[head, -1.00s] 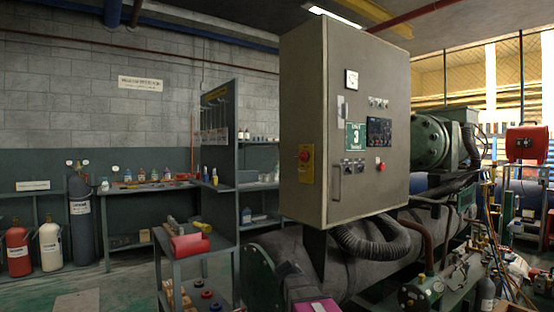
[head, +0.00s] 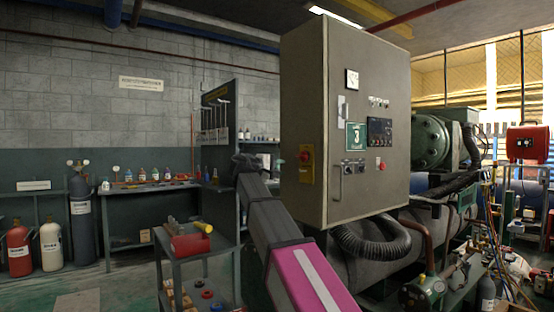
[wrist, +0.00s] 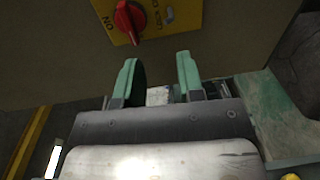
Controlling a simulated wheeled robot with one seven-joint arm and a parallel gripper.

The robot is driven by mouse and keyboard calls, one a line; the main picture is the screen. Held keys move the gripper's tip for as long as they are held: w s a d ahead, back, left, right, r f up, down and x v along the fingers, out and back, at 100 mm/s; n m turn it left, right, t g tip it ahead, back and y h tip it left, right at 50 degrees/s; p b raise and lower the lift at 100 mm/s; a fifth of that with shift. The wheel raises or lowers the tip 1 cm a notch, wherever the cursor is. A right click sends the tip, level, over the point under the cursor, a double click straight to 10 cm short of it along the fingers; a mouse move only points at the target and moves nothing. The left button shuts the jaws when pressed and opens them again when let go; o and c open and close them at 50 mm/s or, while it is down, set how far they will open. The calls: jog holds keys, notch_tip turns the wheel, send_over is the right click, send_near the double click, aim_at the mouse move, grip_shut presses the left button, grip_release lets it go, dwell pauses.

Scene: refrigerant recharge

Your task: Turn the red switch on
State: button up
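The red switch (head: 305,156) is a red rotary handle on a yellow plate (head: 307,172) on the left side face of the grey control cabinet (head: 340,110). In the wrist view the red switch (wrist: 130,20) is at the top, with "ON" lettering at its left. My gripper (wrist: 158,75) shows two green fingers spread apart, with nothing between them. The fingertips lie below the switch in the picture, apart from it. In the head view my arm reaches up to just left of the cabinet; the fingers are hard to make out there.
A cart (head: 190,260) with a red bin (head: 190,242) stands left of my arm. A black corrugated hose (head: 372,243) hangs under the cabinet, above a large compressor.

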aim_at(300, 156)
jog(key=shift+h, duration=0.3)
jog(key=shift+w+d+r, duration=0.65)
jog(key=shift+w+d, duration=0.05)
jog(key=shift+d, duration=0.5)
jog(key=shift+w+d+r, duration=0.6)
jog(key=shift+w+d, duration=0.05)
jog(key=shift+d, duration=0.55)
jog(key=shift+w+d+r, duration=0.65)
jog(key=shift+w+d, duration=0.05)
jog(key=shift+d, duration=0.5)
grip_shut()
jog(key=shift+m, duration=0.3)
jog(key=m, duration=0.4)
